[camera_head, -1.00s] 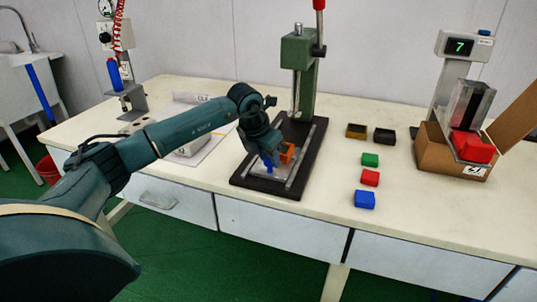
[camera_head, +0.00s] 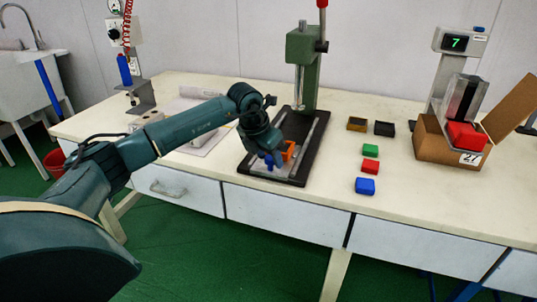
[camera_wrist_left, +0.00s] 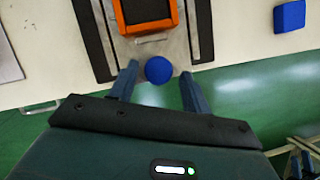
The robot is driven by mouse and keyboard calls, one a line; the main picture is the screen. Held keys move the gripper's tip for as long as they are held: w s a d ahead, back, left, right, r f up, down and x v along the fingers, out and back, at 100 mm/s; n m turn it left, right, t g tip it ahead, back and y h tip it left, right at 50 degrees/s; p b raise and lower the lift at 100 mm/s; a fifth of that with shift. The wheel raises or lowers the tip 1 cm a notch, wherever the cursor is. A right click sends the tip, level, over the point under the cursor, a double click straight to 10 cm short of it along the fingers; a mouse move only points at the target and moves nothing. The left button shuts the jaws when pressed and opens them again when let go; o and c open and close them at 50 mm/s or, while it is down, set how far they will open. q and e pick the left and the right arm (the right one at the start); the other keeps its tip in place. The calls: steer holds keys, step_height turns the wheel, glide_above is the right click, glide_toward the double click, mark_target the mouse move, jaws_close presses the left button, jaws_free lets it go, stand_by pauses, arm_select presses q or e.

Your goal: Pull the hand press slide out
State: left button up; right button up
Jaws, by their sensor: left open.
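The green hand press (camera_head: 302,55) stands upright on its dark base (camera_head: 318,135) on the table. Its grey slide (camera_wrist_left: 155,52) lies between dark rails and carries an orange mould (camera_head: 289,150), also seen in the left wrist view (camera_wrist_left: 150,32). A round blue knob (camera_wrist_left: 158,69) is at the slide's front end. My left gripper (camera_wrist_left: 160,78) is open, with one finger on each side of the knob; a gap shows on both sides. In the head view my left gripper (camera_head: 270,158) is over the slide's front and partly hides it.
Green (camera_head: 370,150), red (camera_head: 370,166) and blue (camera_head: 365,186) blocks lie right of the press. A cardboard box (camera_head: 440,150) and scale display (camera_head: 457,43) stand farther right. The table front near the blocks is clear.

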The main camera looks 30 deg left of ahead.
arm_select(q)
steer(key=v, duration=1.3)
steer(key=shift+r+p, duration=0.1)
steer(key=shift+p, duration=0.3)
arm_select(e)
steer(key=shift+w+a, duration=0.15)
steer(key=shift+w, duration=0.05)
